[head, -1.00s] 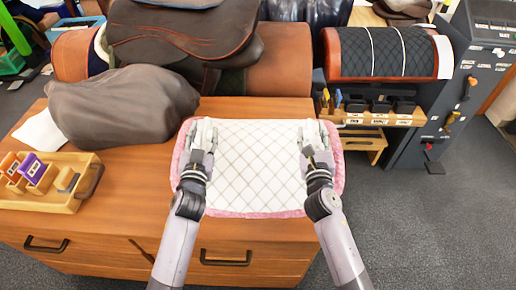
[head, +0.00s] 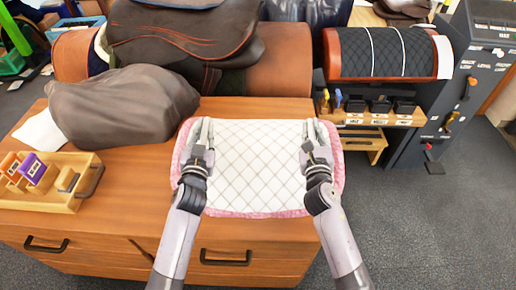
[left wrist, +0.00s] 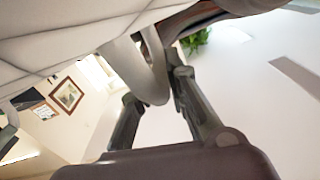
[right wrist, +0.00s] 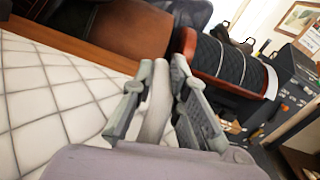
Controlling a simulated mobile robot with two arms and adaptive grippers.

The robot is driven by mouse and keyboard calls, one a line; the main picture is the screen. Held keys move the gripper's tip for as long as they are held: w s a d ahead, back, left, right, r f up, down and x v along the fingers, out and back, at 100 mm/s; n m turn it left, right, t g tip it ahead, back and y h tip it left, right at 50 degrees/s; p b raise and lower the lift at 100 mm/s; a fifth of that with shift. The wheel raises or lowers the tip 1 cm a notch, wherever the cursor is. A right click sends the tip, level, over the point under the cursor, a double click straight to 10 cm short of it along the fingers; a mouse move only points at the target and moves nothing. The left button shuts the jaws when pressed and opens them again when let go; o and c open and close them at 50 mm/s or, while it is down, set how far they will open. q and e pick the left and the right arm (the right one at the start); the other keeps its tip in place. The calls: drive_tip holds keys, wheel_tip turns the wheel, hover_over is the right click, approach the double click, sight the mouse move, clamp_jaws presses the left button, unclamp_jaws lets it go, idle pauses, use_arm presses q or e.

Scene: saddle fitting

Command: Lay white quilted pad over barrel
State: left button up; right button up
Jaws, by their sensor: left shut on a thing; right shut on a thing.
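The white quilted pad (head: 252,165) with pink trim lies or hangs flat over the wooden cabinet top in the head view, and I cannot tell how far it is lifted. My left gripper (head: 203,132) is shut on its left part, and my right gripper (head: 316,132) on its right part. In the left wrist view the pad's pale underside (left wrist: 60,40) fills the upper left. In the right wrist view a fold of the pad is between the fingers (right wrist: 155,100). The brown barrel (head: 287,65) lies behind the cabinet, with a dark saddle (head: 185,35) on its left part.
A grey covered lump (head: 122,104) and a wooden tray (head: 85,192) with coloured blocks sit left on the cabinet (head: 140,215). At right stand a second barrel with a dark quilted cover (head: 385,52), a tool rack (head: 375,118) and a grey cabinet (head: 480,85).

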use_arm(q)
clamp_jaws()
use_arm(e)
clamp_jaws()
use_arm(q)
drive_tip(key=shift+r, duration=0.1)
use_arm(e)
drive_tip(key=shift+r, duration=0.15)
